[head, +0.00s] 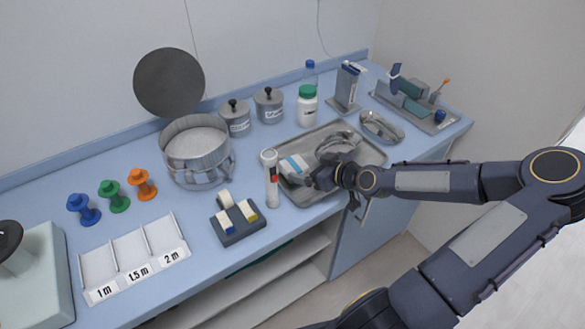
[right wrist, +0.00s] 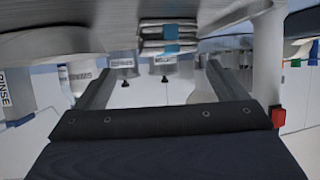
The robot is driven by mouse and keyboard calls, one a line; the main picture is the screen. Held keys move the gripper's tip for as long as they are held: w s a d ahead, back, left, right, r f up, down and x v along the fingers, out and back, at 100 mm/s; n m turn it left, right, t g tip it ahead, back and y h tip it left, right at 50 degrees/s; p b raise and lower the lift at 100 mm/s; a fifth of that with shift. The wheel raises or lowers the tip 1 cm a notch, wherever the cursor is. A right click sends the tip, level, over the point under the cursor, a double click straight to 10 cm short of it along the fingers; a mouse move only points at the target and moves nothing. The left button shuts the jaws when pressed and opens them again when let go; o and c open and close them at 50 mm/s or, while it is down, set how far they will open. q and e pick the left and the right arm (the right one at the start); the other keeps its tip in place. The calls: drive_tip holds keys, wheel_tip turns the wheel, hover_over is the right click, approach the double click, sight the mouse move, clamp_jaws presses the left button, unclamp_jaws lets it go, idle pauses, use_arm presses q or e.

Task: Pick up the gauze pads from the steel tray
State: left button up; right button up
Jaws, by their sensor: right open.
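The gauze pads (head: 294,163), a small white stack with a blue band, lie at the left part of the steel tray (head: 372,152). My right gripper (head: 303,181) is low over the front of the tray, just in front of the pads, and partly covers them in the head view. In the right wrist view, the stack of gauze pads (right wrist: 168,38) shows beyond my right gripper (right wrist: 158,78), between the directions of its two spread fingers. The jaws are open and nothing is held. My left gripper is not in view.
A white bottle with a red mark (head: 271,180) stands close to the left of my right gripper. A curved steel dish (head: 338,140) is in the tray behind it. A green-capped bottle (head: 307,107) and lidded jars (head: 268,107) stand behind the tray.

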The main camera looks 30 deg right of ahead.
sight(295, 165)
drive_tip(key=x, duration=0.4)
drive_tip(key=shift+a+f, duration=0.15)
drive_tip(key=shift+a, duration=0.25)
drive_tip(key=shift+w+a+f, duration=0.1)
drive_tip(key=shift+w+f, duration=0.2)
drive_tip(key=shift+w, duration=0.05)
drive_tip(key=c, duration=1.1)
